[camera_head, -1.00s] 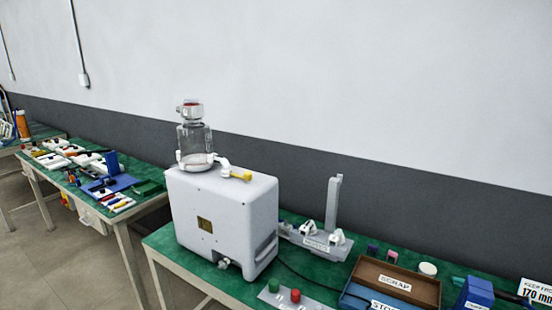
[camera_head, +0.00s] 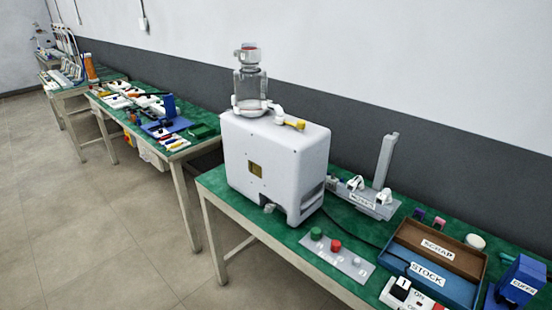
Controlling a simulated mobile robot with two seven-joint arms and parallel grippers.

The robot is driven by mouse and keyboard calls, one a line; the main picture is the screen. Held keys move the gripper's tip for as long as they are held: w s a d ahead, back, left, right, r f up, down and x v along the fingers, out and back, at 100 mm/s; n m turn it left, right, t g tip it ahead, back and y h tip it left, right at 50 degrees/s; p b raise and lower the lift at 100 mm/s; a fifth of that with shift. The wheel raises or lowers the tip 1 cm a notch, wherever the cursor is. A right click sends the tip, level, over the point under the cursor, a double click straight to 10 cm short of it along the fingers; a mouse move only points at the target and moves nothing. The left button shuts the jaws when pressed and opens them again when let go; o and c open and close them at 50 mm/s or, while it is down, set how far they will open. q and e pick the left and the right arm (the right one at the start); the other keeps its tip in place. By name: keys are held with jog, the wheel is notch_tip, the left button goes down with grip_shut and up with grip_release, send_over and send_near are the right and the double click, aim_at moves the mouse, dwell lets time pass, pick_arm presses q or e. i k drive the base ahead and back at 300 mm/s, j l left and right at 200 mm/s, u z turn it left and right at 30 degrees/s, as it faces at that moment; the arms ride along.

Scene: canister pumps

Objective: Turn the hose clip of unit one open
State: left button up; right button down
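A white pump unit (camera_head: 275,160) stands on the near green-topped table, with a clear canister (camera_head: 250,87) upright on its top. A white fitting with a yellow lever (camera_head: 295,124) sits on the top beside the canister; I cannot tell whether this is the hose clip. A small grey fitting (camera_head: 269,208) is low on the unit's front. No unit number is readable on the pump. Neither of my grippers shows in the head view.
A panel with green, red and grey buttons (camera_head: 336,250) lies in front of the unit. A grey labelled stand (camera_head: 367,201) is behind it to the right. SCRAP (camera_head: 440,240) and STOCK (camera_head: 394,265) trays, a blue box (camera_head: 519,284) and a switch box (camera_head: 408,293) stand right. Other cluttered tables (camera_head: 190,147) run left.

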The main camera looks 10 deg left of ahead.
aim_at(301, 124)
jog(key=i+j, duration=0.15)
jog(key=j, duration=0.25)
jog(key=i+j, duration=0.1)
jog(key=j, duration=0.3)
jog(key=i+j, duration=0.15)
jog(key=j, duration=0.25)
jog(key=i+j, duration=0.15)
jog(key=j, duration=0.25)
jog(key=i+j, duration=0.1)
jog(key=j, duration=0.25)
jog(key=z, duration=1.5)
